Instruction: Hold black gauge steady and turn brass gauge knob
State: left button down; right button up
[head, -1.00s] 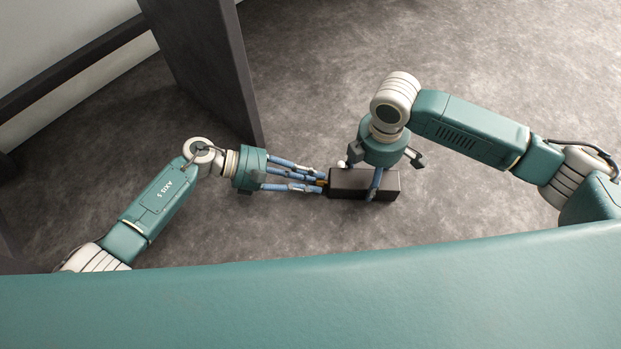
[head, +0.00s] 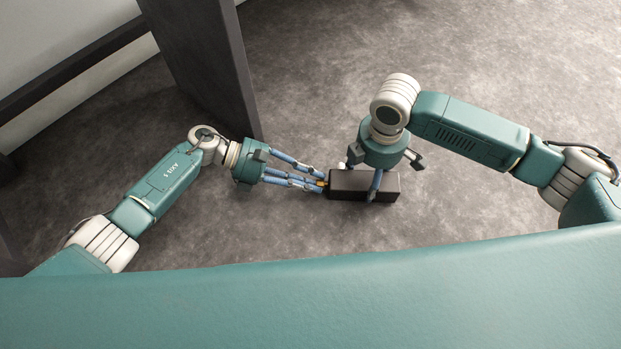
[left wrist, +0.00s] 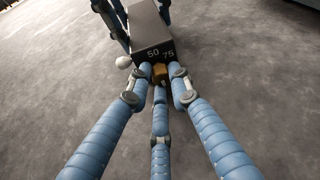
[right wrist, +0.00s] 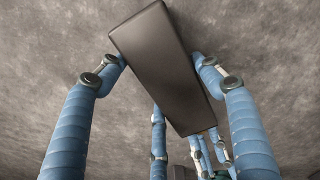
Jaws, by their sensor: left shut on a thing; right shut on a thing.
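The black gauge (head: 348,184) is a dark box in the head view. My right gripper (head: 374,182) comes down over it and is shut around its long sides; the right wrist view shows the box (right wrist: 165,65) between the blue fingers. The brass knob (left wrist: 160,73) is on the gauge's end face, below the white marks 50 and 75. My left gripper (left wrist: 160,78) is shut on the knob with its blue fingers around it. In the head view the brass knob (head: 323,183) is a small spot, mostly hidden by the fingers.
A small white ball-shaped part (left wrist: 124,62) sits beside the gauge's end face. A dark upright panel (head: 215,75) stands behind my left arm. Grey speckled floor (head: 300,235) lies around the gauge, open toward the back right.

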pick_arm(q)
jog(key=shift+s+d+r, duration=0.15)
jog(key=shift+d, duration=0.05)
pick_arm(e)
jog(key=shift+w+d, duration=0.1)
jog(key=shift+w, duration=0.05)
pick_arm(q)
jog(key=c, duration=1.7)
grip_release()
jog(key=shift+c, duration=0.2)
jog(key=shift+o, duration=0.6)
jog(key=shift+a, duration=0.1)
jog(key=shift+v, duration=4)
